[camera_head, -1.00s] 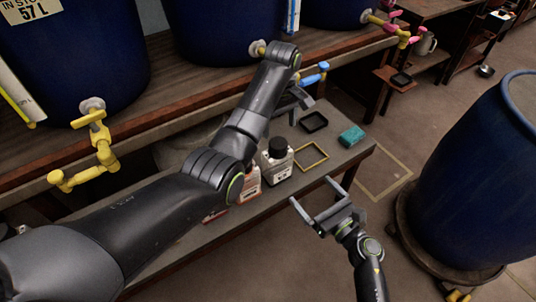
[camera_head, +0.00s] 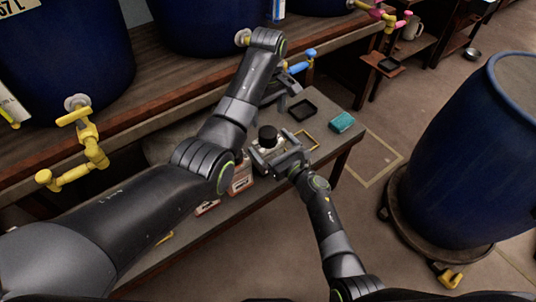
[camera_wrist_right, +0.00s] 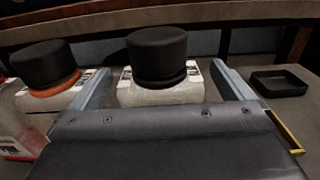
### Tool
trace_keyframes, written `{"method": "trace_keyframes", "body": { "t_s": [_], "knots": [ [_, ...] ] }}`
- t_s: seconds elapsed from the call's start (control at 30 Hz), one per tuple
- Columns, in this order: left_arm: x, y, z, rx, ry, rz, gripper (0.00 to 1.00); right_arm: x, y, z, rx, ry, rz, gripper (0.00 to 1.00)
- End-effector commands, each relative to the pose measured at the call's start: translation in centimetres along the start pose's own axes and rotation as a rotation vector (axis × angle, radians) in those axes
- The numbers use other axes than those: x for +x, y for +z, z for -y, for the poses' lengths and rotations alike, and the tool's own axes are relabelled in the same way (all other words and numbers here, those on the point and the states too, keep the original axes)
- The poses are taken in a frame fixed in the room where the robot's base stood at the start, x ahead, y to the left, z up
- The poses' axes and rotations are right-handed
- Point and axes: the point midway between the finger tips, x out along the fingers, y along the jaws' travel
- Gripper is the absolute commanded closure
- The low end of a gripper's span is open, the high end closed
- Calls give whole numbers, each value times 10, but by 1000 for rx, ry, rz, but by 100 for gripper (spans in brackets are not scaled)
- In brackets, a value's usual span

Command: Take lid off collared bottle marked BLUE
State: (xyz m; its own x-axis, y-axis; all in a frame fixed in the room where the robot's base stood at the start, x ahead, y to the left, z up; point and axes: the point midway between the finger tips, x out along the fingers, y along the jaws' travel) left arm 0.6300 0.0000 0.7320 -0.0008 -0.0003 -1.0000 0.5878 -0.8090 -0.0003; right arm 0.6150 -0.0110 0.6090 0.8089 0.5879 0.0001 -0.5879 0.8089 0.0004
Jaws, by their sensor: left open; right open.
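A white bottle with a black lid (camera_head: 267,135) stands on the low bench; the lid also shows in the right wrist view (camera_wrist_right: 157,55) above the white body (camera_wrist_right: 160,92). A dark collar sits under this lid. My right gripper (camera_head: 272,155) is open, its fingers on either side of the bottle below the lid, with no clear grip. Another black-lidded bottle (camera_wrist_right: 45,65) with an orange collar stands to its left in the wrist view. I cannot read a BLUE mark on either. My left gripper (camera_head: 292,98) is open and empty above the bench, near the blue tap.
The bench (camera_head: 218,225) also holds a black tray (camera_head: 302,110), a yellow frame (camera_head: 312,143) and a teal block (camera_head: 342,121). Blue vats with a yellow tap (camera_head: 88,145) and a blue tap (camera_head: 302,60) stand behind. A blue drum (camera_head: 470,150) stands on the floor at right.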

Motion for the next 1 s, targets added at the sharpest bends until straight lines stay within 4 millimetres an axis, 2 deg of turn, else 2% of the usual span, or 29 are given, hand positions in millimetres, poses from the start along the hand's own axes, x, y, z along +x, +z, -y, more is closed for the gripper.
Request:
{"method": "trace_keyframes", "body": {
  "t_s": [0.2, 0.57, 1.0],
  "knots": [
    [0, 0, 0, 0, 0, 0, 33, 16, 0, 0, 1, 0, -1, 0],
    [0, 0, 0, 0, 0, 0, 33, 20, 0, 0, -1, 0, -1, 0],
    [0, 0, 0, 0, 0, 0, 33, 19, 0, 0, 0, 0, -1, 56]
  ]
}}
